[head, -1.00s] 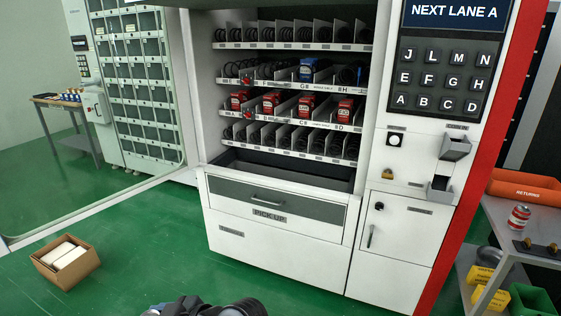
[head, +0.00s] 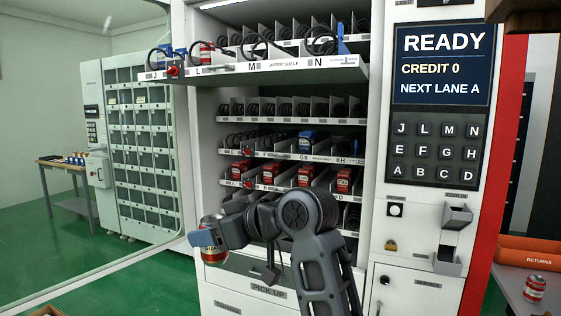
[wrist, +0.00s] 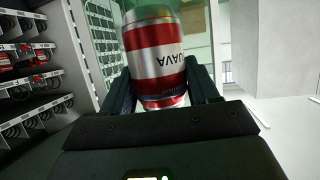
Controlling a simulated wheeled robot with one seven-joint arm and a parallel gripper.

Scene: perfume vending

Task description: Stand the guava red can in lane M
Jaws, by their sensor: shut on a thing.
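The guava red can (head: 213,246), red and white with a silver rim, is held in my gripper (head: 208,238) in front of the machine, below the pulled-out upper shelf. In the wrist view the can (wrist: 156,60) sits between both fingers, its lettering upside down. Lane M (head: 254,66) is labelled on the front edge of the upper shelf (head: 280,68), between L and N. A dark coil shows behind its label, and I see no can there. My gripper is below and left of lane M.
Lane L holds a red-and-white can (head: 206,53). Blue things show near lanes J and N. Lower shelves hold red and blue goods. The shelf juts out above my arm. Another red can (head: 535,288) stands on the right-hand table beside the orange returns bin (head: 530,251).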

